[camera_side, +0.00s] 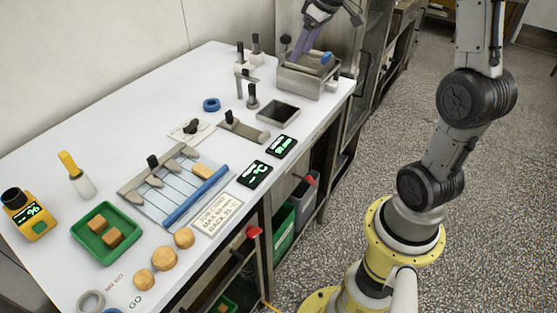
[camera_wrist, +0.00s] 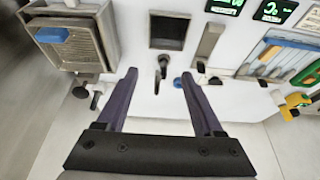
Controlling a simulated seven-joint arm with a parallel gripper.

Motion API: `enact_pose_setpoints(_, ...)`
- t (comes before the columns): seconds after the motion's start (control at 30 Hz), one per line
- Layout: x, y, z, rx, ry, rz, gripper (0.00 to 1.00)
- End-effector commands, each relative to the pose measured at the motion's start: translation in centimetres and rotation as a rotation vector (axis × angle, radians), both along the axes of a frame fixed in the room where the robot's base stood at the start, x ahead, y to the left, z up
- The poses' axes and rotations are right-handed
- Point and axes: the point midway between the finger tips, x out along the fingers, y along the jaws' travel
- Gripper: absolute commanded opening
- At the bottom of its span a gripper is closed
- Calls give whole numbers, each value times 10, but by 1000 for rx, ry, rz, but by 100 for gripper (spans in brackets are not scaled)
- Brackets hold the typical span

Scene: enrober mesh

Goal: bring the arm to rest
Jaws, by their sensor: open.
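My gripper (camera_side: 308,48) is at the back right of the white table, above and beside the metal box with a mesh top (camera_side: 308,78). In the wrist view my gripper (camera_wrist: 158,75) has its two purple fingers wide apart, with nothing between them. The metal box (camera_wrist: 72,40) lies to the left of the fingers in that view, with a blue piece (camera_wrist: 52,35) on its mesh. The fingers look apart from the table and the box.
Small black-handled levers (camera_side: 252,95), a blue ring (camera_side: 211,104) and a square opening (camera_side: 278,112) are near the box. A wire frame with a blue bar (camera_side: 196,196), a green tray (camera_side: 78,228) and round tan pieces (camera_side: 163,257) lie further forward.

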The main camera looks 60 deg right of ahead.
Motion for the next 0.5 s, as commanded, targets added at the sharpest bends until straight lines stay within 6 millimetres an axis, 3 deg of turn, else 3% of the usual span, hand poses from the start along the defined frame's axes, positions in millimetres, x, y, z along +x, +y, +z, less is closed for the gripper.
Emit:
enact_pose_setpoints(0.27, 4, 9, 4, -5, -9, 24, 69)
enact_pose_setpoints(0.37, 8, 37, 28, -35, -56, 84, 69)
enact_pose_setpoints(0.5, -22, 107, 61, -86, -118, 218, 69)
